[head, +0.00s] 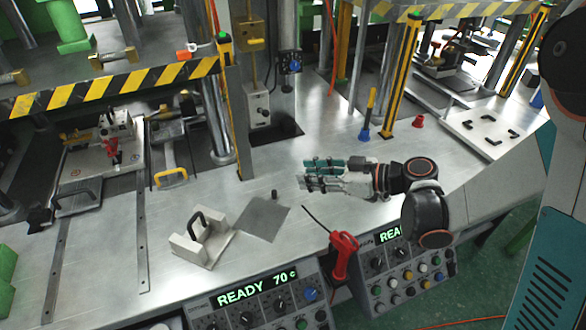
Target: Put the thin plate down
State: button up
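A thin grey square plate (262,219) lies flat on the metal bench, just right of a light block with a black handle (204,240). A small dark knob or peg (274,193) shows at the plate's far edge; I cannot tell whether it belongs to the plate. My gripper (306,175) is to the right of and beyond the plate, apart from it, pointing left. Its fingers look parted, with teal parts near them, and I see nothing held between them.
A red-handled tool (343,255) stands at the bench's front edge between control panels (262,300). Presses with striped bars (110,85) stand at the back left. The bench's middle is fairly clear.

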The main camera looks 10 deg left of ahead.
jog(key=shift+v, duration=1.35)
jog(key=s+d+r+m+t+h, duration=0.2)
jog(key=s+d+r+m+h, duration=0.2)
jog(key=s+d+m+h, duration=0.3)
jog(key=s+d+r+m+t+h, duration=0.2)
jog(key=s+d+r+m+h, duration=0.1)
jog(key=s+d+m+h, duration=0.4)
jog(key=s+d+m, duration=0.1)
jog(key=s+d, duration=0.2)
jog(key=d, duration=0.4)
jog(key=shift+d+r, duration=0.3)
jog(key=shift+r, duration=0.05)
dwell(0.4)
